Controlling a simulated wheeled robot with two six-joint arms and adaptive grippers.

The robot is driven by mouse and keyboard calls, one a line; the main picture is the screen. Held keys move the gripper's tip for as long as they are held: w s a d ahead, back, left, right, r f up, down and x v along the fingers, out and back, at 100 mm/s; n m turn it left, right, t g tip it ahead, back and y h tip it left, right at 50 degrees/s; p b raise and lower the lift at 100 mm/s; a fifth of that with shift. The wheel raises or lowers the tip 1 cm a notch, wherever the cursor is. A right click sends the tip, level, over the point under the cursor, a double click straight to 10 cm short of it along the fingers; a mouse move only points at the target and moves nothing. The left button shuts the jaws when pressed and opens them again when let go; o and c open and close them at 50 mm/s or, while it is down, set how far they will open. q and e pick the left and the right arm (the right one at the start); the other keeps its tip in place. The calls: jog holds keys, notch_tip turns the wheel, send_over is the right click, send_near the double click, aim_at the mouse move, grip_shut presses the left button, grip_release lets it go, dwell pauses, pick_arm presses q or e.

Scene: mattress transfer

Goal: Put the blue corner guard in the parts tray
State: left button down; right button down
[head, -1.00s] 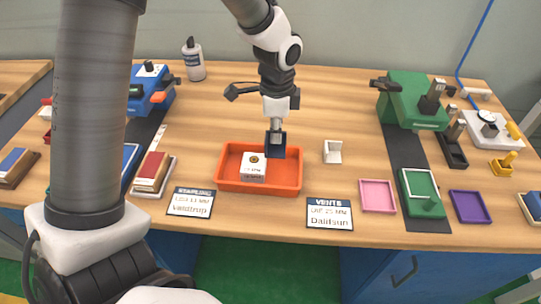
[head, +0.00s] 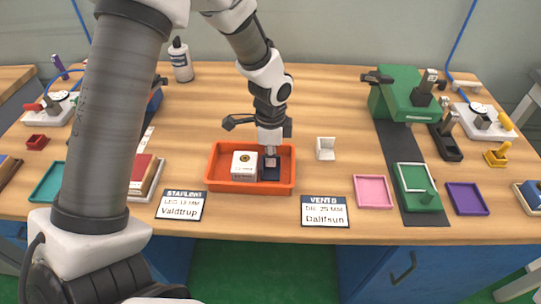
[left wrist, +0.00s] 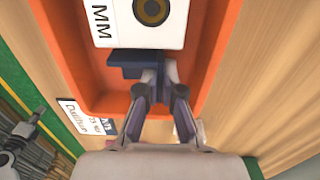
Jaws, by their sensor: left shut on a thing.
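The blue corner guard (head: 271,174) is dark blue and is down inside the orange parts tray (head: 232,187), right of a white box (head: 244,163). It also shows in the left wrist view (left wrist: 128,66), beside the white box. My left gripper (head: 271,158) is shut on the guard from above. In the left wrist view the fingertips (left wrist: 158,88) meet at the guard's edge. I cannot tell whether the guard touches the tray floor. My right gripper is not in view.
A white corner guard (head: 326,149) stands on the table right of the tray. Two label cards, Valdtrup (head: 181,205) and Dalifsun (head: 324,212), lie in front. Pink (head: 373,191) and purple (head: 467,198) trays and a green machine (head: 400,95) are further right. The back middle of the table is clear.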

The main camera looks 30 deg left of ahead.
pick_arm(q)
jog(key=shift+s+f, duration=0.1)
jog(key=shift+f, duration=0.05)
jog(key=c, duration=1.3)
grip_release()
notch_tip(320, 180, up, 12)
jog(key=shift+r+p, duration=0.2)
jog(key=shift+p, duration=0.4)
